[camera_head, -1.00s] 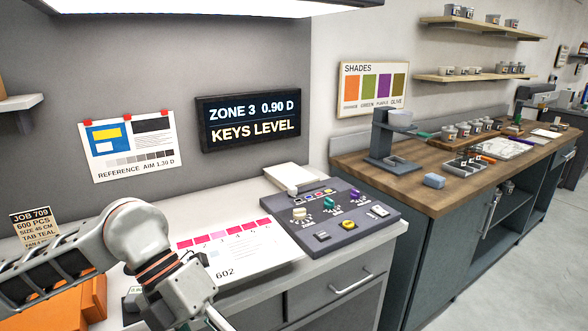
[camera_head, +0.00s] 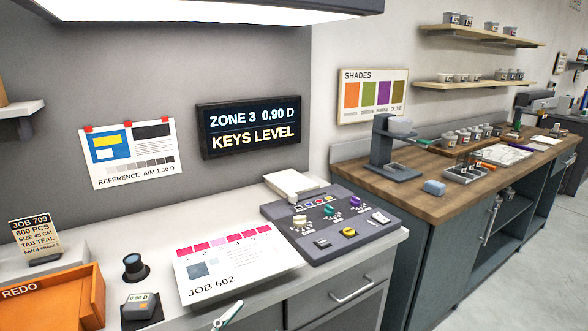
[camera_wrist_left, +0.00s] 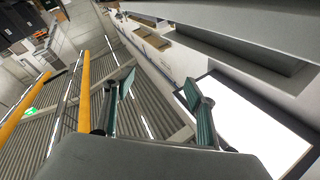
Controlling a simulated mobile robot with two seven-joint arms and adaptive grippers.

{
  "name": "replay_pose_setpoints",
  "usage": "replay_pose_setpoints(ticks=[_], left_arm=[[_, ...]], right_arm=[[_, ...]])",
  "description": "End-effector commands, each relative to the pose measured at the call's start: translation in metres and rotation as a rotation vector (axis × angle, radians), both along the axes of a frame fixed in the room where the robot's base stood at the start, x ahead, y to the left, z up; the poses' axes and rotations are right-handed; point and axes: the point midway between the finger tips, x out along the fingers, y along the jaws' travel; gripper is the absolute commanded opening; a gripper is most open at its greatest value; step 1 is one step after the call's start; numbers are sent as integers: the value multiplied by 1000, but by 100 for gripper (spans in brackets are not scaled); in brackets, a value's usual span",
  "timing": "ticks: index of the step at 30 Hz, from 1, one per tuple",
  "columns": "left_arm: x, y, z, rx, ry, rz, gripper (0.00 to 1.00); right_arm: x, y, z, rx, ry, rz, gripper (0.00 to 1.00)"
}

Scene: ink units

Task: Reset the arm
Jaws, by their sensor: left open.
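My left gripper (camera_wrist_left: 157,92) is open in the left wrist view, with its two teal-padded fingers apart and nothing between them. The rest of my left arm is out of the head view. My right gripper is in neither view.
The white counter (camera_head: 255,293) carries a key console (camera_head: 318,250), a JOB 602 sheet (camera_head: 235,260), a densitometer-like device (camera_head: 140,306), a dark round piece (camera_head: 134,266) and an orange REDO tray (camera_head: 92,285). A wall screen (camera_head: 250,125) reads KEYS LEVEL. A wooden bench (camera_head: 430,200) stands right.

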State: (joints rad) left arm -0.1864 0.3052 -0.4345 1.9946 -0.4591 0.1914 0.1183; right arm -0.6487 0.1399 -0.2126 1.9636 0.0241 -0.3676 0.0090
Motion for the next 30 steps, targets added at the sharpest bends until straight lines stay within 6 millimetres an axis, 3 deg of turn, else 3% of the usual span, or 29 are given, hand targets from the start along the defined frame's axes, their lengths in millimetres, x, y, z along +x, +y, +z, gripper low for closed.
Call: replay_pose_setpoints(ticks=[1, 6, 9, 13, 15, 19, 30], left_arm=[[-4, 15, -35, -6, 105, 62, 56], [-33, 61, -139, 6, 415, 228, 56], [-64, 83, -193, 21, 581, 298, 56], [-105, 103, -246, 39, 753, 359, 56], [-123, 110, -265, 49, 818, 379, 56], [-143, 116, -283, 55, 888, 398, 56], [-147, 117, -287, 59, 901, 401, 56]], right_arm=[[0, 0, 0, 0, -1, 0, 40], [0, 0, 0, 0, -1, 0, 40], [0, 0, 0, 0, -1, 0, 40], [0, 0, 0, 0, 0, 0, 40], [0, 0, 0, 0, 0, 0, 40], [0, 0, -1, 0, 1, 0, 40], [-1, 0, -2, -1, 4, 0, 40]])
